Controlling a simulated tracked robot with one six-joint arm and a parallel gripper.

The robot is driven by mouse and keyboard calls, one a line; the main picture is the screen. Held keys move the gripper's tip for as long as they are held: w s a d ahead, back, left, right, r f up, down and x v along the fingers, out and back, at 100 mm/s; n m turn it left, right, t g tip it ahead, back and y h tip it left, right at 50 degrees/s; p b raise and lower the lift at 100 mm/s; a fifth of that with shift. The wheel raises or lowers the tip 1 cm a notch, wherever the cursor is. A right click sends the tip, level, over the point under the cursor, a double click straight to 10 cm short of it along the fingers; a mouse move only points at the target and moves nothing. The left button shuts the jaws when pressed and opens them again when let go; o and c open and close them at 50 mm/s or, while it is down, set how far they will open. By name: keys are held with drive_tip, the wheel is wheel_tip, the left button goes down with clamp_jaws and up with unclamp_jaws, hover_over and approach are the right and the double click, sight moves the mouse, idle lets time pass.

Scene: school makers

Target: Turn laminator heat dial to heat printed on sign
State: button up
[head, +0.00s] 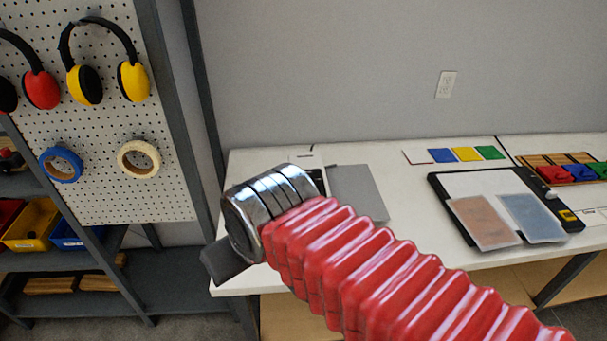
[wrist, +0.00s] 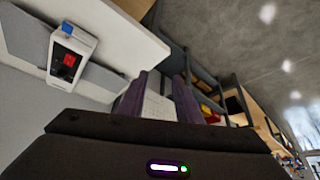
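A flat black-framed device (head: 437,187) with a white top stands on the right half of the table in the head view; I cannot tell surely if it is the laminator. A small pale knob (head: 551,195) and a yellow label (head: 567,215) are on its right edge. No heat value is readable on any sign. In the wrist view, a white unit (wrist: 72,58) with a dark panel and red square shows at upper left. My gripper (wrist: 162,97) has two purple fingers standing apart with nothing between them. In the head view my arm hides its fingers.
Two translucent pouches, brown (head: 484,221) and blue-grey (head: 532,217), lie over the device's front. A grey panel (head: 359,192) lies behind my arm. Coloured cards (head: 465,154) and a wooden rack (head: 560,172) stand farther back. A pegboard (head: 110,125) and shelves are at left.

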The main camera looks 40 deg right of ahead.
drive_tip(key=shift+a, duration=0.1)
drive_tip(key=shift+o, duration=0.6)
drive_tip(key=shift+o, duration=0.8)
drive_tip(key=shift+r, duration=0.1)
drive_tip(key=shift+w+d+r, duration=0.1)
drive_tip(key=shift+w+d, duration=0.1)
drive_tip(key=shift+w, duration=0.15)
drive_tip(key=w+d+n+g, duration=0.1)
drive_tip(key=w+d, duration=0.8)
drive_tip(key=d, duration=0.4)
drive_tip(key=w+d+n, duration=0.1)
drive_tip(key=w+d, duration=0.8)
drive_tip(key=d, duration=0.3)
drive_tip(key=shift+y, duration=0.4)
drive_tip(key=d+f, duration=0.1)
drive_tip(key=d, duration=0.3)
drive_tip(key=d+f, duration=0.1)
drive_tip(key=d, duration=0.3)
drive_tip(key=d+f, duration=0.1)
drive_tip(key=d, duration=0.4)
drive_tip(key=shift+w, duration=0.3)
drive_tip(key=shift+f, duration=0.1)
